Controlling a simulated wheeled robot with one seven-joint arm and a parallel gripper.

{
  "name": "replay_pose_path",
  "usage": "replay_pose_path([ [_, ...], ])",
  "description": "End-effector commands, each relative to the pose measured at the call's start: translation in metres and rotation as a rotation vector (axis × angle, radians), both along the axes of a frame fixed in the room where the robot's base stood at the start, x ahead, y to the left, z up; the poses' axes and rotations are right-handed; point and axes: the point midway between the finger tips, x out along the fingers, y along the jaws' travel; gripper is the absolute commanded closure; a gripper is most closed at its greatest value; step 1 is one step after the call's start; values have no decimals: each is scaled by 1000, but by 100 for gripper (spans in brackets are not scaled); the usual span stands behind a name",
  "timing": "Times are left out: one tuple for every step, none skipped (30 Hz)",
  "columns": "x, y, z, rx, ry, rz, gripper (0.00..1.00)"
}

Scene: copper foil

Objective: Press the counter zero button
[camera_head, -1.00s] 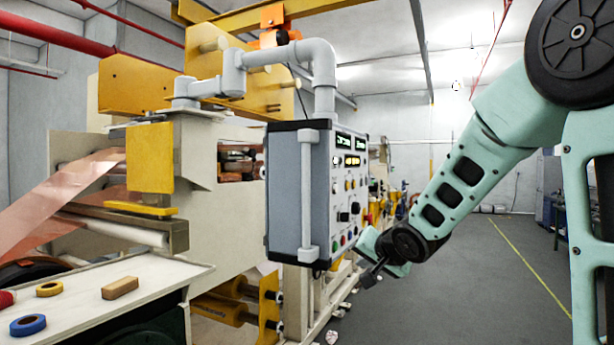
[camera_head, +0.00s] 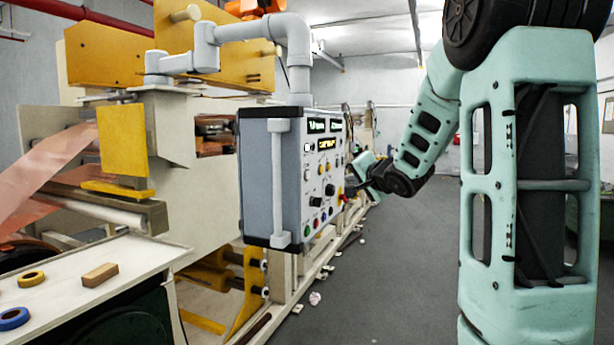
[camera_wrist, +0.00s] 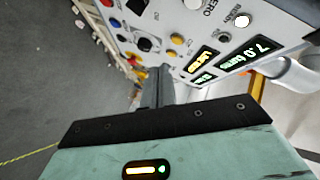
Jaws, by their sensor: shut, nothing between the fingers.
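The control box (camera_head: 270,180) hangs from a grey pipe, its button face turned toward the right. In the wrist view its panel (camera_wrist: 205,35) shows tilted, with lit displays (camera_wrist: 250,55). A label that seems to read ZERO is cut by the top edge, next to a pale round button (camera_wrist: 193,4). A white round button (camera_wrist: 242,20) sits by a label like READY. My gripper (camera_head: 360,187) is shut and empty beside the panel's right side. In the wrist view my gripper (camera_wrist: 156,82) points at the panel's yellow-button area; contact cannot be told.
Yellow buttons (camera_wrist: 177,39), a black knob (camera_wrist: 144,43) and a red button are close to my fingers. A white table (camera_head: 70,290) with tape rolls and a wooden block stands at left. Grey floor (camera_head: 400,270) is open at right.

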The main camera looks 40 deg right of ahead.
Motion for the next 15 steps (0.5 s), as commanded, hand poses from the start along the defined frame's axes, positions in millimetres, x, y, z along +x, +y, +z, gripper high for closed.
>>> replay_pose_path([
  [2, 1, -1, -1, 0, 2, 100],
  [4, 2, -1, -1, -1, 2, 100],
  [6, 3, -2, -2, -1, 2, 100],
  [8, 4, -3, -2, 0, 2, 100],
  [11, 4, -3, -3, 1, 2, 100],
  [15, 6, -3, -3, -1, 2, 100],
  [19, 8, -4, -2, -1, 2, 100],
  [23, 10, -4, -2, -1, 4, 100],
  [28, 13, -4, -3, -1, 4, 100],
  [32, 14, -5, -3, -1, 4, 100],
  [36, 15, -5, -2, -1, 3, 100],
  [42, 17, -5, -3, -1, 3, 100],
  [45, 19, -5, -3, -1, 3, 100],
  [49, 21, -5, -3, -1, 4, 100],
  [54, 23, -5, -2, -1, 4, 100],
])
